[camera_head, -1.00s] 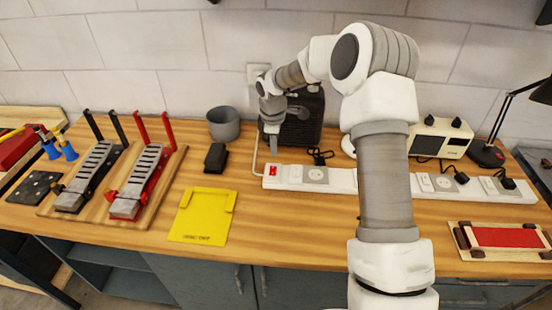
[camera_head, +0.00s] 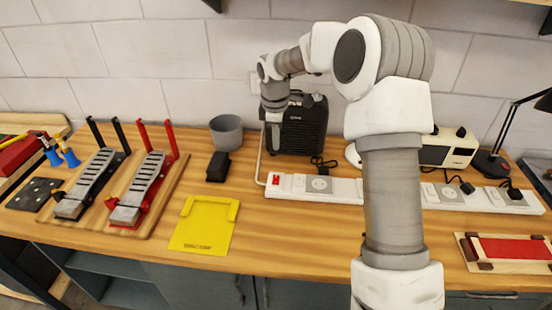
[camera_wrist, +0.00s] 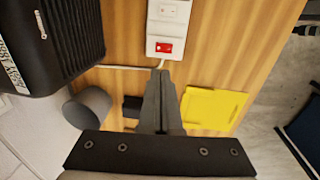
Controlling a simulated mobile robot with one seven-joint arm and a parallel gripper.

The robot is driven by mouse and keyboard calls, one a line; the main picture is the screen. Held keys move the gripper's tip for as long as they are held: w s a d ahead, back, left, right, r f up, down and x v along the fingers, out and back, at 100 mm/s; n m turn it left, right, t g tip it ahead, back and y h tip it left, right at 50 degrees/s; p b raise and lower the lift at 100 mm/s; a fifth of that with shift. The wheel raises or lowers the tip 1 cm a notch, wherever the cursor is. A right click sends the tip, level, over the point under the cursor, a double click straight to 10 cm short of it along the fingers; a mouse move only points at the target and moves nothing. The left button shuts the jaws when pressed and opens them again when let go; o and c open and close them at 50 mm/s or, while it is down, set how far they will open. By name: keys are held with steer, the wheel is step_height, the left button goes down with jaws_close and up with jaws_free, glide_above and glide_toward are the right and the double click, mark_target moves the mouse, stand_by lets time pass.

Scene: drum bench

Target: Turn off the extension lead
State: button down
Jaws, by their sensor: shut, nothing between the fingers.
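The extension lead (camera_head: 335,190) is a long white strip with several sockets, lying along the back half of the bench. Its red switch (camera_head: 274,180) is at the left end, and this switch also shows in the wrist view (camera_wrist: 164,47). I cannot tell its rocker position. My gripper (camera_head: 275,148) points down behind and above that end, apart from the switch. In the wrist view my gripper's closed fingertips (camera_wrist: 160,72) appear just below the strip's end, with nothing between them. My arm hides part of the strip's middle.
A black amplifier (camera_head: 303,125) stands close behind my gripper. A grey pot (camera_head: 226,132), a black block (camera_head: 218,167) and a yellow tray (camera_head: 205,228) are to the left. Black plugs and a beige radio (camera_head: 447,148) are to the right. Bare wood lies in front of the strip.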

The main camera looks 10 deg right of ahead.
mark_target(276, 177)
steer(key=shift+f+b, duration=0.1)
steer(key=shift+b, duration=0.45)
steer(key=shift+w+r, duration=0.1)
steer(key=shift+r, duration=0.15)
steer(key=f, duration=0.4)
steer(key=w+f, duration=0.1)
steer(key=f, duration=0.4)
steer(key=f+p, duration=0.1)
steer(key=f, duration=0.4)
steer(key=shift+w+d, duration=0.2)
steer(key=shift+w, duration=0.15)
